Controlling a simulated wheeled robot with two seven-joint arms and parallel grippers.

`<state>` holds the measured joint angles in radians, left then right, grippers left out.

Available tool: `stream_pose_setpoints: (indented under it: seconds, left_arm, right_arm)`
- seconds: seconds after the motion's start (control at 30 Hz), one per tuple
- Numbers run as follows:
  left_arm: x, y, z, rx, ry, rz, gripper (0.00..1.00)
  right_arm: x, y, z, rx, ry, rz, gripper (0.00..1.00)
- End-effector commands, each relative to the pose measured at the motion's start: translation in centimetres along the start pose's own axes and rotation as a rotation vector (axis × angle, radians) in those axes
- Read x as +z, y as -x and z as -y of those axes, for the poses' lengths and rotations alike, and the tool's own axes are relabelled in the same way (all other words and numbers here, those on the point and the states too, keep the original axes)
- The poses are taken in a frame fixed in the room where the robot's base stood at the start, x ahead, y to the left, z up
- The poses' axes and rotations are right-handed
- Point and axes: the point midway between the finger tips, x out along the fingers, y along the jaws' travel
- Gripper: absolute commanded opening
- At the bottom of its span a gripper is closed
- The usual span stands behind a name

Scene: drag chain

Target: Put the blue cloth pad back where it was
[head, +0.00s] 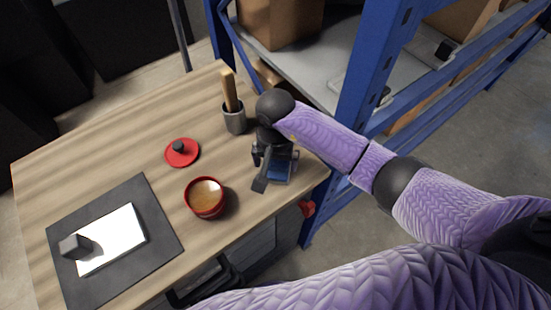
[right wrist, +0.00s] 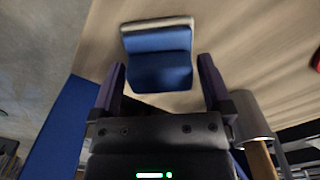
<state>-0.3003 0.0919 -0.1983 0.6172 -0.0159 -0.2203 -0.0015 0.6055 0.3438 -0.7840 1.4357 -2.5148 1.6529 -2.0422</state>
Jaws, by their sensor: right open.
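The blue cloth pad (head: 280,171) lies on the wooden table near its right edge, partly hidden by my right gripper in the head view. In the right wrist view the pad (right wrist: 158,62) is a blue block shape with a pale strip along its far edge. My right gripper (head: 268,173) is over the pad, pointing down. In the right wrist view its two fingers (right wrist: 162,75) are spread apart, with the pad between and just beyond the tips. I cannot tell whether they touch it. My left gripper is not in view.
A dark mat (head: 165,222) with a white sheet (head: 112,240) and dark block is at left. A blue rack (head: 366,75) borders the table's right.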

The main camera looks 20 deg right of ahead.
Motion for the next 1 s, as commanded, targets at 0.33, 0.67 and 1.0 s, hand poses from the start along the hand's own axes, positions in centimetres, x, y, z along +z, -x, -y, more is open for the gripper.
stream_pose_setpoints:
  seconds: [0.33, 0.67, 1.0]
  left_arm:
    - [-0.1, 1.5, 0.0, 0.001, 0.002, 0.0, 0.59]
    - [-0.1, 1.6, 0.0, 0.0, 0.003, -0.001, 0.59]
    - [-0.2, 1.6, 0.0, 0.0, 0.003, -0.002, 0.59]
  right_arm:
    - [-0.1, 9.2, 0.0, -0.002, 0.001, -0.006, 1.0]
    - [0.0, 12.0, 0.0, 0.0, -0.001, 0.0, 1.0]
    - [0.0, 12.0, 0.0, 0.0, 0.0, 0.0, 1.0]
